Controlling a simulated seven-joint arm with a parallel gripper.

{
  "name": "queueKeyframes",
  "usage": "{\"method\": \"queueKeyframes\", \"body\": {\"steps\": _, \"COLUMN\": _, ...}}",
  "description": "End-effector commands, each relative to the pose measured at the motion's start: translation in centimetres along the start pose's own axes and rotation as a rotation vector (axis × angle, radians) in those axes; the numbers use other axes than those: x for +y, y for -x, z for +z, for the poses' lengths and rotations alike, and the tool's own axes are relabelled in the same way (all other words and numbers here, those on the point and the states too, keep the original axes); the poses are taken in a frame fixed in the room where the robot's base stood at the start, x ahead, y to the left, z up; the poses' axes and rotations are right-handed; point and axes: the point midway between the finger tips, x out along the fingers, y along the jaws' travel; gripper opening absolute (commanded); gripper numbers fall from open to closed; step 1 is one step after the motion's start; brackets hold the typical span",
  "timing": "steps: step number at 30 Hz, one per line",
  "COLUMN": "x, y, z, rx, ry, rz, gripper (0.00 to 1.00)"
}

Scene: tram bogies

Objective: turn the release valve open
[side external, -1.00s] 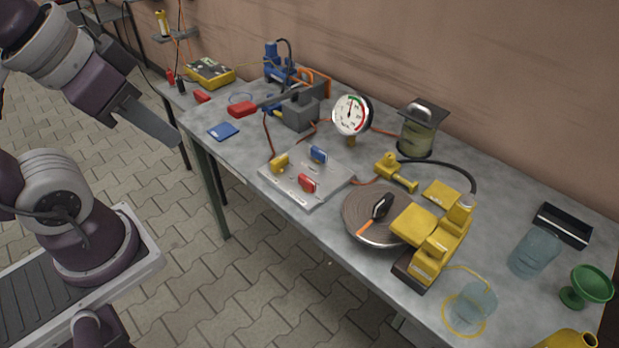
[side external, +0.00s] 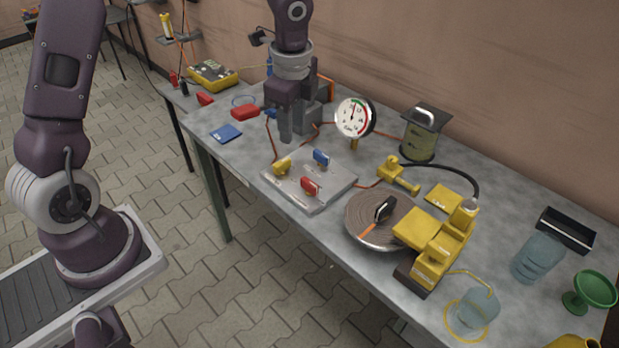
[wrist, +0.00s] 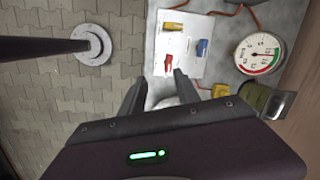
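A light grey valve plate (side external: 325,184) lies on the workbench with a yellow handle (side external: 282,167), a blue handle (side external: 321,158) and a red handle (side external: 310,187). I cannot read which one is the release valve. In the wrist view the plate (wrist: 185,64) shows ahead of my fingers, with the red handle (wrist: 168,62) nearest, the blue handle (wrist: 202,47) to its right and the yellow handle (wrist: 172,26) farther off. My gripper (side external: 286,138) points down above the bench, behind the yellow handle and apart from it. Its fingers (wrist: 158,84) are spread and empty.
A round pressure gauge (side external: 354,117) stands behind the plate, and a lidded canister (side external: 424,136) is right of it. A coiled disc (side external: 378,222) and a yellow jack (side external: 437,245) are at the front right. Orange hoses run from the plate.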

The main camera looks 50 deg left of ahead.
Motion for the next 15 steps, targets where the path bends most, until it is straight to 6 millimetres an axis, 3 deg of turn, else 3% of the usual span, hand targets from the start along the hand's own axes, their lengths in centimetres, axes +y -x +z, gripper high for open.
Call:
{"method": "queueKeyframes", "body": {"steps": 1, "x": -1.0, "y": -3.2, "z": -0.7, "rx": 0.022, "ry": -0.079, "rz": 0.043, "gripper": 0.38}}
{"method": "queueKeyframes", "body": {"steps": 3, "x": -2.2, "y": -6.8, "z": -1.5, "rx": 0.058, "ry": -0.186, "rz": 0.075, "gripper": 0.38}}
{"method": "queueKeyframes", "body": {"steps": 6, "x": -3.0, "y": -10.4, "z": -2.2, "rx": 0.100, "ry": -0.281, "rz": 0.102, "gripper": 0.38}}
{"method": "queueKeyframes", "body": {"steps": 15, "x": -2.7, "y": -15.7, "z": -3.0, "rx": 0.125, "ry": -0.332, "rz": 0.116, "gripper": 0.38}}
